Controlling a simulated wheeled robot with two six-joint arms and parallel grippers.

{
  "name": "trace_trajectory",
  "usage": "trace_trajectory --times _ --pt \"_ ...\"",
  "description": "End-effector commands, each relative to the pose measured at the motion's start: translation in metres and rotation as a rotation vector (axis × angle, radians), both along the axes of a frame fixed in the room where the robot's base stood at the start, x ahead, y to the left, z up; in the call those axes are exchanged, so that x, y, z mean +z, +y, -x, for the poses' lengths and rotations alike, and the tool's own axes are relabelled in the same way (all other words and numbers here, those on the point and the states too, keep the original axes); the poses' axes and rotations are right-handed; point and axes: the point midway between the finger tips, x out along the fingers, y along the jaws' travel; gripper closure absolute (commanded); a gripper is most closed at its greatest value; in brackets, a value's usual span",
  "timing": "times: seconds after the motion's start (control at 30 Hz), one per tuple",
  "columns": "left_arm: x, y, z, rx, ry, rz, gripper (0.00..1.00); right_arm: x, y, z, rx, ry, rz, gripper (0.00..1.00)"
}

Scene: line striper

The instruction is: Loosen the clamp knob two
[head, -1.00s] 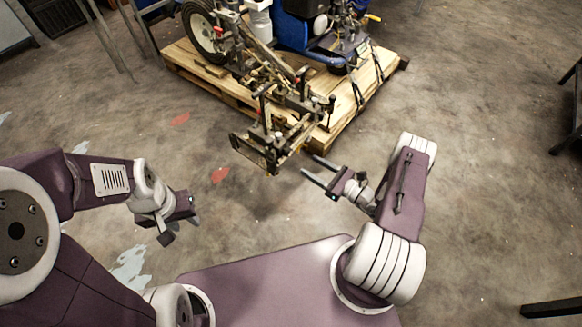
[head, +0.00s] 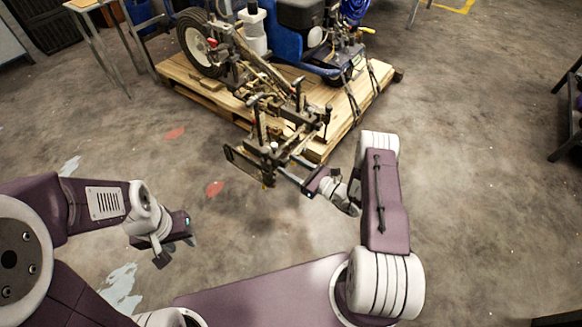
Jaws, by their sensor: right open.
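The line striper (head: 300,45) stands on a wooden pallet. Its front bracket assembly (head: 262,135) sticks out past the pallet's near edge, with several small dark and red-tipped knobs and clamps on it. I cannot tell which one is clamp knob two. My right gripper (head: 291,167) is open, its two fingers pointing left at the lower right part of the bracket, beside the flat dark plate (head: 247,165). Whether a finger touches the bracket is too small to tell. My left gripper (head: 177,252) hangs open and empty over the floor at left, away from the striper.
The pallet (head: 340,125) fills the upper middle, with straps on its right side. A metal-legged table (head: 105,45) stands at the upper left, and dark furniture (head: 568,115) at the right edge. The concrete floor between the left gripper and the pallet is clear.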

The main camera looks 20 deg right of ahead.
Motion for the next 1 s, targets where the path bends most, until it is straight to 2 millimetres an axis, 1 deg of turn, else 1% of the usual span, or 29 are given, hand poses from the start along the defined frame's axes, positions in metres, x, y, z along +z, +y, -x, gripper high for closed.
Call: trace_trajectory --times 0.03,0.07,0.1,0.17,0.2,0.23,0.47,0.63,0.77,1.0 --pt "0.0 0.0 0.0 0.0 0.0 0.0 0.64 0.0 0.0 0.0 0.0 0.0 0.0 0.47" --pt "0.0 0.0 0.0 0.0 0.0 0.0 0.64 0.0 0.0 0.0 0.0 0.0 0.0 0.55" --pt "0.0 0.0 0.0 0.0 0.0 0.0 0.64 0.0 0.0 0.0 0.0 0.0 0.0 0.67" --pt "0.0 0.0 0.0 0.0 0.0 0.0 0.64 0.0 0.0 0.0 0.0 0.0 0.0 0.83" --pt "0.0 0.0 0.0 0.0 0.0 0.0 0.64 0.0 0.0 0.0 0.0 0.0 0.0 0.94" --pt "0.0 0.0 0.0 0.0 0.0 0.0 0.64 0.0 0.0 0.0 0.0 0.0 0.0 1.0" --pt "0.001 0.0 0.0 0.0 0.0 0.0 0.64 0.0 0.0 0.0 0.0 -0.008 0.012 1.0" --pt "0.005 0.0 0.0 0.0 0.0 0.0 0.64 0.0 0.0 0.001 0.0 -0.047 0.061 1.0" --pt "0.01 0.0 0.0 0.0 0.0 0.0 0.64 0.001 0.0 0.001 0.0 -0.101 0.133 1.0" --pt "0.02 0.0 0.0 0.0 0.0 0.0 0.64 0.001 0.001 0.002 0.001 -0.237 0.307 1.0"
